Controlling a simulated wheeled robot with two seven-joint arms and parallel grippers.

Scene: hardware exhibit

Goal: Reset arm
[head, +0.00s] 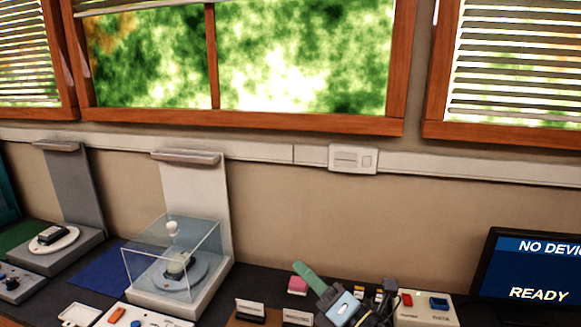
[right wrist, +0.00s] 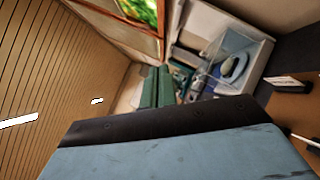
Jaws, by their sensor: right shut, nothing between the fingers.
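My right gripper (head: 299,267) shows at the bottom middle of the head view, with green fingers and a blue-grey body. It points up and to the left above the dark bench (head: 262,284). In the right wrist view its green fingers (right wrist: 157,72) lie close together, shut with nothing held. The clear display case (head: 140,268) stands to the left of the gripper, apart from it. My left gripper is in neither view.
The case sits on a white stand (head: 195,190); a grey stand (head: 75,190) with a round plate is farther left. A pink block (head: 297,285) lies close by the gripper. A box with red and blue buttons (head: 425,314) and a monitor (head: 535,270) are right.

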